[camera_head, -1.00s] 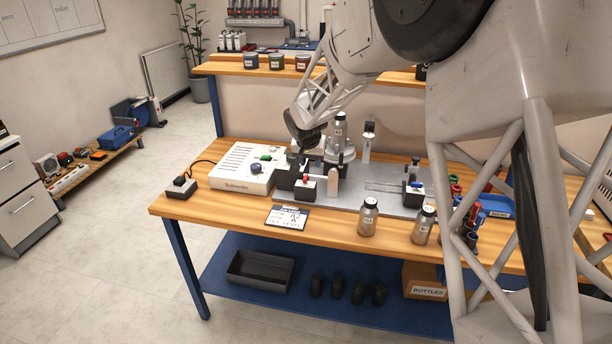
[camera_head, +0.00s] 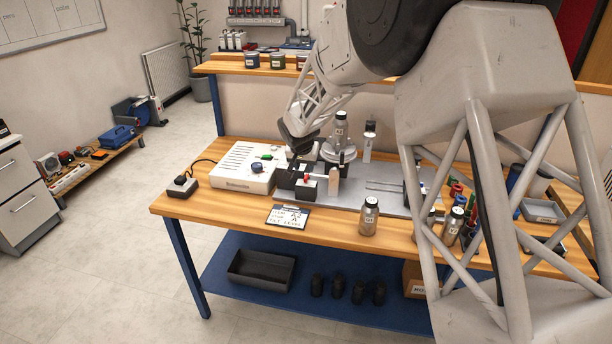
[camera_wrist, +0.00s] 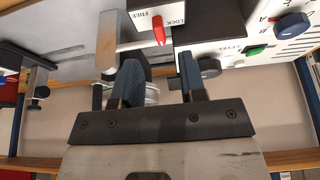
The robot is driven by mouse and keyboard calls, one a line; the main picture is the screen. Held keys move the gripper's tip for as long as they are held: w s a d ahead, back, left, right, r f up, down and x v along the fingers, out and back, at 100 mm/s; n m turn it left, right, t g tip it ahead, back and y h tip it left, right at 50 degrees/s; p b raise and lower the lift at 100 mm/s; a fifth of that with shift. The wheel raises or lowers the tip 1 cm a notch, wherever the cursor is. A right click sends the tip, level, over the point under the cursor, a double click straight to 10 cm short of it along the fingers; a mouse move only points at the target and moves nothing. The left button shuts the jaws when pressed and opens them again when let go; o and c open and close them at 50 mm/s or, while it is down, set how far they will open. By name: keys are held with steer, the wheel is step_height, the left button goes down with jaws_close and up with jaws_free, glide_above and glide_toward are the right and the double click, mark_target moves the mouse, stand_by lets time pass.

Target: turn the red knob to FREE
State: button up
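The red knob (camera_wrist: 158,30) is a slim red lever on a white plate (camera_wrist: 147,22) marked FREE on the left and LOCK on the right in the wrist view. It sits between the two words; I cannot tell exactly which it points at. In the head view the red knob (camera_head: 306,177) shows small on the fixture at the front of the grey plate. My gripper (camera_wrist: 160,78) is open and empty, its two dark fingers apart, with the knob beyond the fingertips and not touched. In the head view my gripper (camera_head: 298,146) hangs above and behind the knob.
A white box with a green button (camera_head: 246,168) stands left of the fixture. A silver bottle (camera_head: 340,128) stands upright on a round holder close beside my gripper. Another bottle (camera_head: 368,216) stands at the table's front edge. A printed card (camera_head: 288,217) lies in front.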

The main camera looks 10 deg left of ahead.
mark_target(306, 176)
steer(key=shift+x, duration=3.05)
jaws_close()
